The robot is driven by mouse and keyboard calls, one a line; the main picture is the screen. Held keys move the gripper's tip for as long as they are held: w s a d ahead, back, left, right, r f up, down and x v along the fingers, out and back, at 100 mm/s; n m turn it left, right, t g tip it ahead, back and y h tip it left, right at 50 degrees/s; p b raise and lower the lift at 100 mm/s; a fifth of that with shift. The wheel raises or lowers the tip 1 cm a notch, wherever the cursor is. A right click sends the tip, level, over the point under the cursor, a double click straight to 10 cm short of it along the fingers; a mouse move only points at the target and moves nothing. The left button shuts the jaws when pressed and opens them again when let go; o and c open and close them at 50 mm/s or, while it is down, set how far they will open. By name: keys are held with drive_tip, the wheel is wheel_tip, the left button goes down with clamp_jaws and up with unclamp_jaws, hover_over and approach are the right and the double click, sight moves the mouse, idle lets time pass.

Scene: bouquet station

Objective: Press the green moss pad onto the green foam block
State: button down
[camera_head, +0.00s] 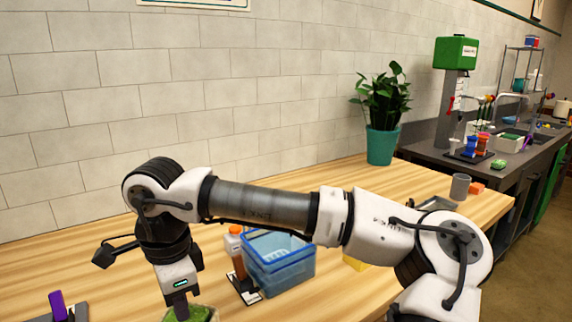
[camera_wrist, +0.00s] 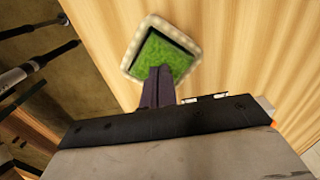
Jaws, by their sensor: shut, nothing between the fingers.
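The moss pad (camera_wrist: 160,52) is a rough green square inside a pale-rimmed square container (camera_wrist: 131,48) in the wrist view. It also shows at the bottom edge of the head view (camera_head: 198,314), partly cut off. My gripper (camera_wrist: 158,72) is shut and empty, pointing down. Its fingertips overlap the near part of the green square; they look to be at its surface, but I cannot be sure that they touch. The foam block cannot be told apart; it may be hidden under the moss.
A blue bin (camera_head: 280,262) and an orange-topped bottle (camera_head: 236,245) stand right of my gripper. A purple-handled item (camera_head: 58,305) lies at the left. A potted plant (camera_head: 382,115) and a grey cup (camera_head: 460,187) are farther back. The wooden table (camera_head: 80,265) has bare areas.

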drive_tip(key=shift+r+p, duration=2.35)
drive_tip(key=shift+r, duration=1.15)
